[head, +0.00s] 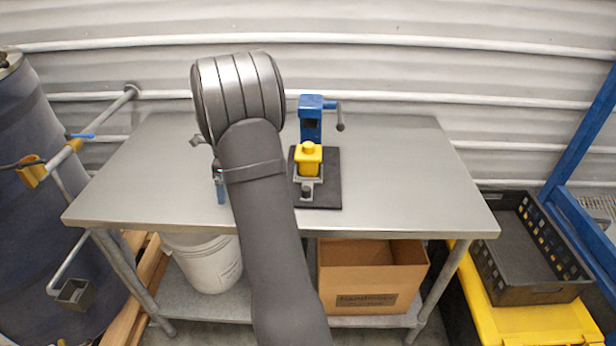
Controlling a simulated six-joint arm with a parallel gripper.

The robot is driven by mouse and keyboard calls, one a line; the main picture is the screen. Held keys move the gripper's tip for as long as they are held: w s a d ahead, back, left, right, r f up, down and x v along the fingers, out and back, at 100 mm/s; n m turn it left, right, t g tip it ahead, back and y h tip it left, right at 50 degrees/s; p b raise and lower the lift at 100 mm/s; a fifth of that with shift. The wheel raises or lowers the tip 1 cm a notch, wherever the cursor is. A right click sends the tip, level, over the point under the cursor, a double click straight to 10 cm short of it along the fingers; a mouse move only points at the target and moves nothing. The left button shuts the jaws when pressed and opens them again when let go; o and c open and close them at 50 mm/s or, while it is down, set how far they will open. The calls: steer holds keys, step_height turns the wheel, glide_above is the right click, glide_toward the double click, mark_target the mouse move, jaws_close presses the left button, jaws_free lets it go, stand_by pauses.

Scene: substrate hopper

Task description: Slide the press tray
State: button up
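A blue press (311,117) with a side lever (340,117) stands on the metal table, just right of my arm. Its dark base plate (328,188) lies flat on the table. A yellow block (308,156) sits in front of the blue column, on a grey tray-like part (307,183) with a dark knob at its front. I cannot tell how far the tray is slid in. My arm reaches over the table from the front and hides the area left of the press.
The metal table (400,190) is clear to the right. A small metal item with a blue part (220,190) shows beside my arm's left edge. Below are a white bucket (208,265) and a cardboard box (370,285). A black crate (515,255) stands at right, a blue drum (40,220) at left.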

steer(key=shift+c, duration=0.2)
steer(key=shift+w+d+r, duration=0.1)
steer(key=shift+d+r, duration=0.1)
steer(key=c, duration=0.3)
steer(key=shift+h, duration=0.4)
steer(key=d+r, duration=0.5)
steer(key=d, duration=0.2)
steer(key=w+d+r, duration=0.1)
steer(key=d+r, duration=0.2)
steer(key=shift+d+r, duration=0.25)
steer(key=shift+r, duration=0.05)
steer(key=c, duration=0.7)
step_height(320, 180, up, 10)
steer(key=f+h, duration=0.1)
glide_above(306, 188)
step_height(306, 188, down, 17)
steer(key=shift+r, duration=0.15)
steer(key=shift+c, duration=0.5)
jaws_close()
steer(key=shift+w, duration=0.1)
